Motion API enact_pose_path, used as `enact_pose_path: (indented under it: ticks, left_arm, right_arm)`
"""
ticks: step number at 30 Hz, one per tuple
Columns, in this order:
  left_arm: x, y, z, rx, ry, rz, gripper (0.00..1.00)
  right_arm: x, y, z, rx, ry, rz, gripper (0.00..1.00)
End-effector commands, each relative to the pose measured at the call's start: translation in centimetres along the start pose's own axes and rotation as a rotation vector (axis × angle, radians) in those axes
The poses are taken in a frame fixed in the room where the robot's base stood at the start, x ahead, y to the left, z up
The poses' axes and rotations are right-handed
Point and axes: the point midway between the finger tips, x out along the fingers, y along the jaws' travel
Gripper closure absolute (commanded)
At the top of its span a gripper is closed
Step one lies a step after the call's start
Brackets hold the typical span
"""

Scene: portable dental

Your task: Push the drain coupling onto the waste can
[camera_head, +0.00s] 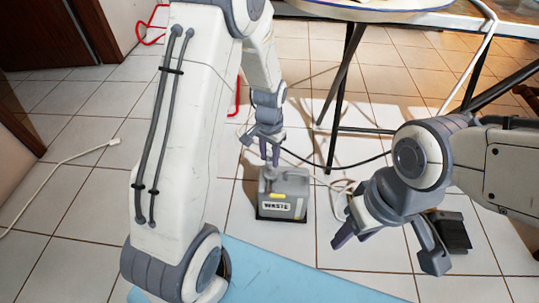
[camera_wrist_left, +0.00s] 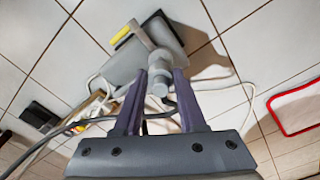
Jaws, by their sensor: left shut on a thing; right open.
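The waste can (camera_head: 284,190) is a grey box with a white WASTE label and a yellow patch, standing on the tiled floor; it also shows at the top of the left wrist view (camera_wrist_left: 122,66). My left gripper (camera_head: 270,158) is just above the can's top, pointing down. In the left wrist view its purple fingers (camera_wrist_left: 160,78) are shut on the grey drain coupling (camera_wrist_left: 159,86). The coupling lines up with the can's neck, but I cannot tell whether they touch or are joined. My right gripper (camera_head: 390,247) is open and empty, right of the can.
A black hose (camera_head: 312,163) runs right from near the left gripper. A dark box (camera_head: 450,232) lies behind the right gripper. A table with dark legs (camera_head: 334,125) stands behind. A blue mat (camera_head: 270,275) is in front. White cables lie on the floor.

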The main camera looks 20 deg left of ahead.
Motion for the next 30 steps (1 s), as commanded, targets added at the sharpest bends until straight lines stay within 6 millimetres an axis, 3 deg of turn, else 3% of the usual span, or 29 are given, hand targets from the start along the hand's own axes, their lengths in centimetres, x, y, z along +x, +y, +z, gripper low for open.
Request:
enact_pose_path:
  ticks: [17,30]
  left_arm:
    - [0.3,0.0,-0.1,0.0,0.0,0.0,1.0]
    - [2.4,0.0,0.0,0.0,0.0,0.0,1.0]
  right_arm:
    - [-0.3,0.0,0.0,0.0,0.0,0.0,0.5]
    - [0.7,0.1,0.0,0.0,0.0,0.0,0.5]
